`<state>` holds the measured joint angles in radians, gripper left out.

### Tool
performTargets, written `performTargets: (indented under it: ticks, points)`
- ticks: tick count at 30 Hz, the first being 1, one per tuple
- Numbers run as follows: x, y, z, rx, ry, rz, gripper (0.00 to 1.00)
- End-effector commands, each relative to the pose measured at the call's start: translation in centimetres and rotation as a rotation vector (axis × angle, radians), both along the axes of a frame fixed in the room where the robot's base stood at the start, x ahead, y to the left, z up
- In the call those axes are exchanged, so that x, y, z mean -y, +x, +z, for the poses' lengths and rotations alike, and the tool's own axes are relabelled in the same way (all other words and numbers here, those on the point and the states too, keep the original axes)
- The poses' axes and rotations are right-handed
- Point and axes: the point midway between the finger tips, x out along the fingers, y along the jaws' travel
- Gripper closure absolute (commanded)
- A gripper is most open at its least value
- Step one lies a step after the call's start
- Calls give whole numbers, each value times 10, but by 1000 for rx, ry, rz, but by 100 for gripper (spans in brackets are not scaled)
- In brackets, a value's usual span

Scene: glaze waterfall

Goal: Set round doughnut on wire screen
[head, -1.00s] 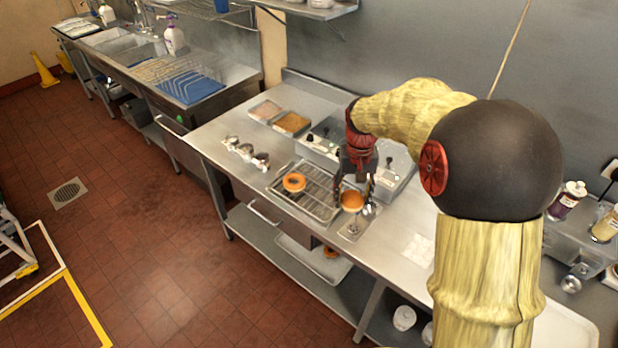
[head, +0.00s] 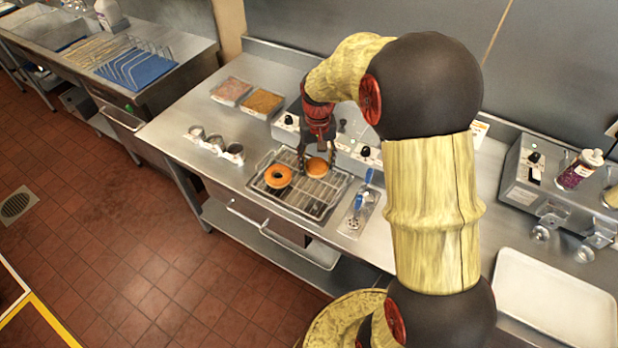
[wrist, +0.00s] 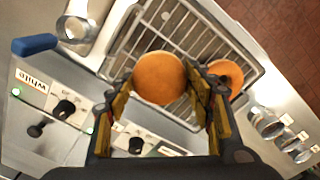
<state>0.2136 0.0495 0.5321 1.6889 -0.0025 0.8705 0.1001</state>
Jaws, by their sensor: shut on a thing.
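My gripper (head: 316,162) is shut on a round orange-brown doughnut (head: 317,167) with no hole showing. In the wrist view this round doughnut (wrist: 159,78) sits between the two fingers, over the bars of the wire screen (wrist: 205,35). In the head view the wire screen (head: 322,197) lies on the steel counter, with the held doughnut over its back part. I cannot tell whether the doughnut touches the bars. A ring doughnut (head: 278,184) with a hole lies on the left part of the screen; it also shows in the wrist view (wrist: 236,76).
A small tray with blue-handled tools (head: 360,210) stands right of the screen. Several metal cups (head: 215,141) stand to its left. Control boxes (head: 287,121) and two topping trays (head: 262,102) are behind. The right part of the screen is bare.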

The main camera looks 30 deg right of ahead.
Motion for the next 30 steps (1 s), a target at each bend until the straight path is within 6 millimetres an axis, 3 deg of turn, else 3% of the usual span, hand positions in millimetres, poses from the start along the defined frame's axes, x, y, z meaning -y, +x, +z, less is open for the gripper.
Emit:
performTargets:
  ticks: [3, 8, 16, 29, 30]
  points:
    - [0, 0, -21, -3, 1, 0, 73]
    - [0, 0, -34, -1, 0, 0, 73]
    - [0, -1, -74, -3, 1, 0, 73]
    - [0, 0, -81, -1, 0, 0, 73]
    - [0, 0, -81, -1, 0, 0, 46]
